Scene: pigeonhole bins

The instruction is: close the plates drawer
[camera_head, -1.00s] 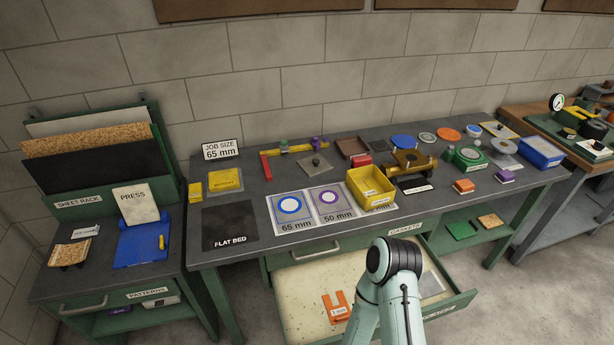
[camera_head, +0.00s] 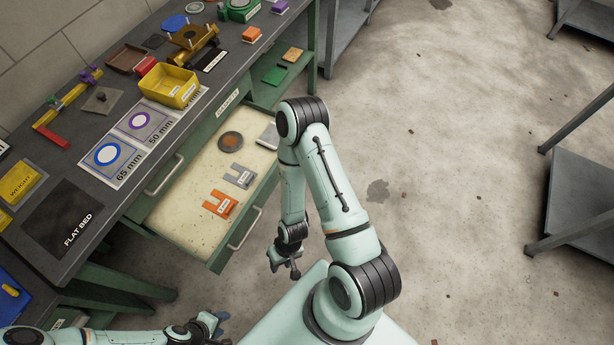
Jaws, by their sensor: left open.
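The open drawer (camera_head: 170,205) juts out from under the green bench, with a pale inside and green walls. Its front bar handle (camera_head: 245,228) faces my body, and any label on its front cannot be read. In it lie an orange forked plate (camera_head: 220,204), a grey forked plate (camera_head: 239,176), a brown disc (camera_head: 230,141) and a grey plate (camera_head: 268,135). My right gripper (camera_head: 285,266) hangs just outside the drawer's front, right of the handle and apart from it; its jaws are unclear. My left gripper (camera_head: 217,322) is open and empty, low at the bottom edge, away from the drawer.
The shut gaskets drawer, with its handle (camera_head: 164,175), is above the open one. The bench top holds a yellow bin (camera_head: 170,85), size cards (camera_head: 125,150) and a black flat bed mat (camera_head: 65,220).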

